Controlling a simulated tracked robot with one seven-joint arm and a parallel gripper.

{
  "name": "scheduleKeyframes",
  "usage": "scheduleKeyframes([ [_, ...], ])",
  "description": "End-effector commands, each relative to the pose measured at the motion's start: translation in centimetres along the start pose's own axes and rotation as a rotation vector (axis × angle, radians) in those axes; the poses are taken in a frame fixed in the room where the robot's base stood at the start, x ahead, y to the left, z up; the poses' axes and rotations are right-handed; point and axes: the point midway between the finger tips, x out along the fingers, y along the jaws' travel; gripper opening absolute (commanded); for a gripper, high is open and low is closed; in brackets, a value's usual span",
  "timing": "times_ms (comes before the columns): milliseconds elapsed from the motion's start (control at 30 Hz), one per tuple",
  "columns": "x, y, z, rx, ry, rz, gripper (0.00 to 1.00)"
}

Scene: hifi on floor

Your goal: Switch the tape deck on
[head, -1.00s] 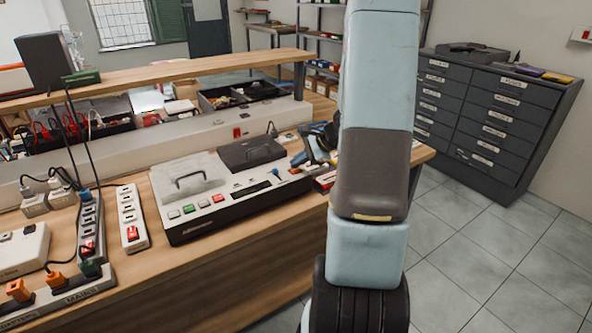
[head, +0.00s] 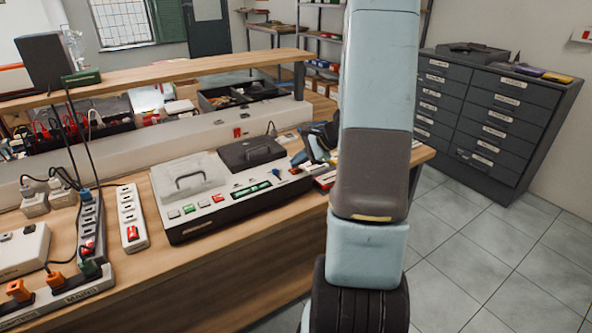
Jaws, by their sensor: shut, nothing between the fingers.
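The tape deck (head: 215,207) sits on the wooden bench in the middle of the head view, a light top over a dark front. My gripper is out of view.
Power strips (head: 133,225) with plugs and cables lie left of the deck. A dark and blue item (head: 318,143) lies by its right end. A raised shelf (head: 200,70) runs behind. A drawer cabinet (head: 480,125) stands right; the tiled floor before it is clear.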

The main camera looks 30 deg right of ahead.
Motion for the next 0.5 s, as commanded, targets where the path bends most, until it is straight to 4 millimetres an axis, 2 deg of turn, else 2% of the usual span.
scheduleKeyframes([
  [500,-0.73,-0.53,0.55,-0.001,0.000,0.000,0.00],
])
